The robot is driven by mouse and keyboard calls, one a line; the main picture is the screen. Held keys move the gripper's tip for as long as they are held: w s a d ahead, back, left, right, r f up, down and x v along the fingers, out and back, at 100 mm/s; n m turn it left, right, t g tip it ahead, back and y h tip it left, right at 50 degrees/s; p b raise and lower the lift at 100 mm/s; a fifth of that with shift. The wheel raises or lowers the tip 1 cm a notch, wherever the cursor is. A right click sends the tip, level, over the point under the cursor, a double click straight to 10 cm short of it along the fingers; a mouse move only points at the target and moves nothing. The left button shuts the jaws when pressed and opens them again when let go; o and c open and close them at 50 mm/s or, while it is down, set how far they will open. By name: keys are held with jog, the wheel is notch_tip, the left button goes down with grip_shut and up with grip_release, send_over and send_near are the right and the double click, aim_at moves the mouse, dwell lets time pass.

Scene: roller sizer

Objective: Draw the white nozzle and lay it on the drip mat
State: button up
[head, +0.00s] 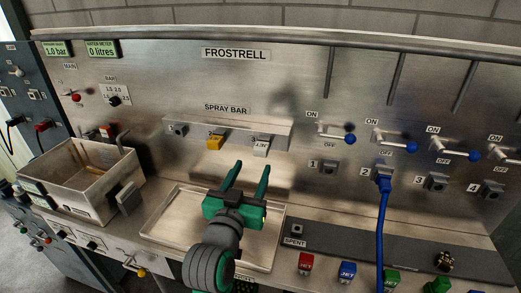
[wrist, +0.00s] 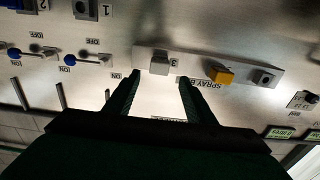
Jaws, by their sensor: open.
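The white nozzle (head: 261,147) sits in position 3 of the spray bar (head: 190,123), on the upright steel panel. In the wrist view, which is upside down, the white nozzle (wrist: 159,63) shows just beyond and between my fingertips. My gripper (head: 252,167) is open and empty, below and in front of the nozzle; it also shows in the wrist view (wrist: 158,84). I cannot tell whether the fingers touch the nozzle.
A yellow nozzle (head: 214,143) sits in position 2, left of the white one. A bare socket (head: 178,130) is at the bar's left end. A steel tray (head: 165,228) lies below. Red (head: 306,264) and blue (head: 347,271) jet blocks stand right, and a blue hose (head: 381,225) hangs down.

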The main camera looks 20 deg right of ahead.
aim_at(260, 154)
jog(key=shift+x, duration=4.3)
grip_shut()
jog(key=shift+v, duration=2.95)
